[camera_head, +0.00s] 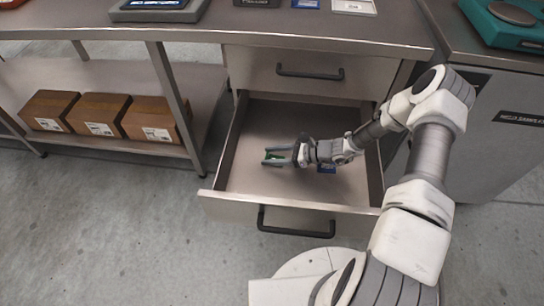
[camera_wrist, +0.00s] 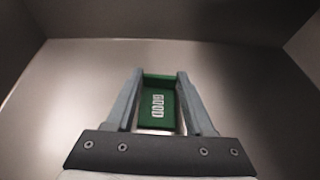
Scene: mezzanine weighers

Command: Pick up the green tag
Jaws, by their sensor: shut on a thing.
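The green tag (camera_wrist: 158,108) is a flat green piece with white markings, held between the two fingers of my gripper (camera_wrist: 157,82) in the wrist view. My gripper is shut on it. In the head view my gripper (camera_head: 278,156) is inside the open lower drawer (camera_head: 225,150), and a little of the green tag (camera_head: 274,155) shows between its fingers. Whether the tag touches the drawer floor I cannot tell.
A blue tag (camera_head: 326,169) lies in the drawer, partly under my arm. The closed upper drawer (camera_head: 300,72) is behind. Brown boxes (camera_head: 97,113) sit on the left shelf. A teal scale (camera_head: 510,28) stands at the upper right. The drawer's left floor is clear.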

